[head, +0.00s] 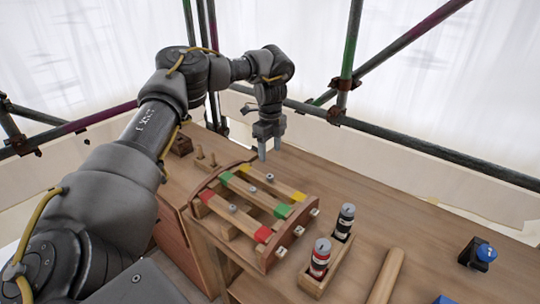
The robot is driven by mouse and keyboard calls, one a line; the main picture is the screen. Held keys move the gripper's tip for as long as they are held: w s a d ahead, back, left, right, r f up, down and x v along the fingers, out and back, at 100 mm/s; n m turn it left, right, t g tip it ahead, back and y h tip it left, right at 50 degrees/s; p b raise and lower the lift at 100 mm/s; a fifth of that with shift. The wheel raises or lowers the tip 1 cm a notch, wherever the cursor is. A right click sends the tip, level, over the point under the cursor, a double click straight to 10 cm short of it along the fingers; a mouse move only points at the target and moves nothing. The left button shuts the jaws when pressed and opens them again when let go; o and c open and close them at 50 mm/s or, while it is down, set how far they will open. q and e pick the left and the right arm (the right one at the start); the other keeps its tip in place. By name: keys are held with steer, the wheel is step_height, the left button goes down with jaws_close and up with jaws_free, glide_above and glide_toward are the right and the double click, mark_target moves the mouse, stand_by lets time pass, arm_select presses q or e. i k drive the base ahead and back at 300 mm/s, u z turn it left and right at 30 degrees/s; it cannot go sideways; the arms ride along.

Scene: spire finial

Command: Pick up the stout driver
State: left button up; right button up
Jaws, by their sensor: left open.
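Two upright cylinders stand in a wooden holder (308,284) right of the slatted frame. One is red with white and black bands (320,258); the other is black with a white band (345,221). They look like drivers, but I cannot tell which is the stout one. Their lower ends are hidden in the holder. My left gripper (269,151) points down beyond the far side of the slatted frame, open and empty. It is up and left of both cylinders and apart from them. My right gripper is out of view.
A wooden frame (262,213) with coloured slat ends and grey bolts stands on the bench. A wooden rod (386,276) and a black block with a blue knob (478,253) lie to the right. Pegs (205,158) stand at back left. Scaffold poles (350,45) rise behind the bench.

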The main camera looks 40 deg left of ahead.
mark_target(344, 224)
steer(key=k, duration=1.5)
